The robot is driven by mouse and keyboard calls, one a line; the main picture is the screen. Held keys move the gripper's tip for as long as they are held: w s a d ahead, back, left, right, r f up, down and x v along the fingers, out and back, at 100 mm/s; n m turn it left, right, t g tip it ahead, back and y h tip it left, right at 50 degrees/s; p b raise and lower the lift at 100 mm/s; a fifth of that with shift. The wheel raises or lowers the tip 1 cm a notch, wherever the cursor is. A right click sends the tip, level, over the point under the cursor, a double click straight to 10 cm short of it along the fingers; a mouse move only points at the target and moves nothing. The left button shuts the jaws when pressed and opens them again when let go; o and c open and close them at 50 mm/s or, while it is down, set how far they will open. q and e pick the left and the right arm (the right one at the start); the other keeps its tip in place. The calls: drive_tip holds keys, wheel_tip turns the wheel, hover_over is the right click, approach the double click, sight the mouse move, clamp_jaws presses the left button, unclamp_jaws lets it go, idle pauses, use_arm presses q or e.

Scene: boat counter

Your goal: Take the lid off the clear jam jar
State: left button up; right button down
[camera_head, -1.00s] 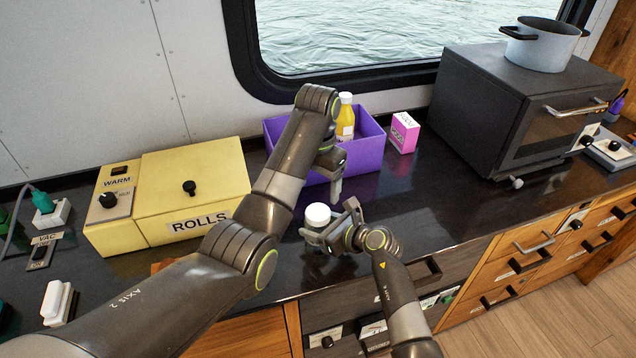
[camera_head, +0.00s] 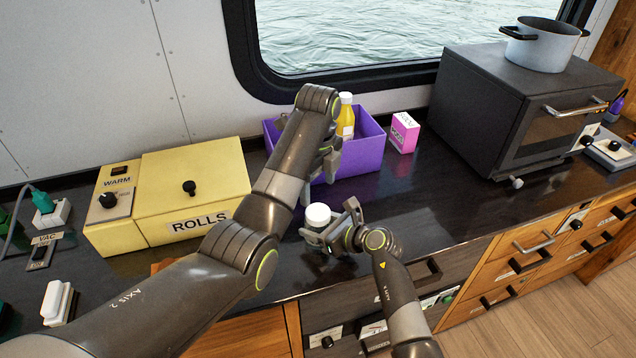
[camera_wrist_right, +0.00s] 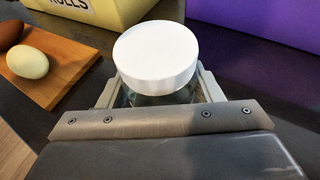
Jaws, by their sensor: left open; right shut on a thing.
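The clear jam jar (camera_wrist_right: 160,97) stands upright near the counter's front edge, with its white lid (camera_head: 318,214) on top. The lid fills the middle of the right wrist view (camera_wrist_right: 156,55), and only a little glass shows under it. My right gripper (camera_head: 327,238) is shut around the jar's body, below the lid. My left gripper (camera_head: 318,185) is open and empty, above and behind the jar, in front of the purple bin; its arm partly hides it.
The purple bin (camera_head: 362,158) holds a yellow bottle (camera_head: 345,118). A pink box (camera_head: 404,132) stands beside it. A yellow rolls warmer (camera_head: 200,180) is at left. A wooden board (camera_wrist_right: 62,72) with eggs (camera_wrist_right: 27,62) lies near the jar. A dark oven (camera_head: 500,95) stands right.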

sight(318, 212)
use_arm(q)
drive_tip(key=shift+m, duration=1.2)
drive_tip(key=shift+f, duration=0.2)
wheel_tip(318, 212, down, 8)
drive_tip(key=shift+r, duration=0.15)
drive_tip(key=c, duration=1)
